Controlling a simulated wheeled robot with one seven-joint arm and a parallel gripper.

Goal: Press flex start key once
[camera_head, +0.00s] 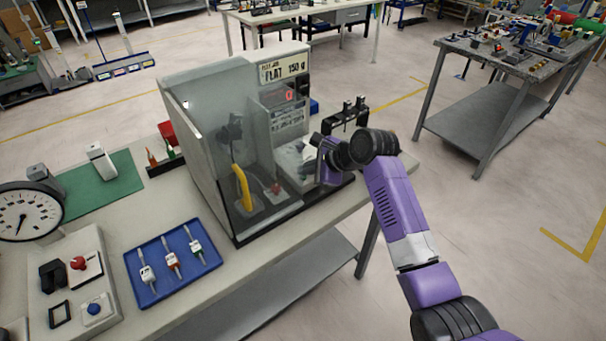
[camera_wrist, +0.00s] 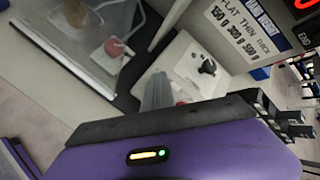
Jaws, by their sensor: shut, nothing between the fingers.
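A grey bench machine (camera_head: 205,150) with a clear front shield stands on the table; its top sign reads "FLAT 150 g". No label naming the flex start key is readable. In the wrist view, a white control panel (camera_wrist: 184,58) carries a black knob (camera_wrist: 207,67). A small red part (camera_wrist: 181,103) shows on it, mostly hidden beside my finger. My gripper (camera_wrist: 157,90) is shut and empty, its grey fingertips over this panel's near part; contact cannot be told. In the head view, my gripper (camera_head: 322,160) is at the machine's right front, hiding part of the panel.
Behind the clear shield are a yellow part (camera_head: 243,187) and a red knob on a pale base (camera_wrist: 113,47). A blue tray (camera_head: 172,262) with several small tools, a control box (camera_head: 75,285) and a dial gauge (camera_head: 28,212) stand left.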

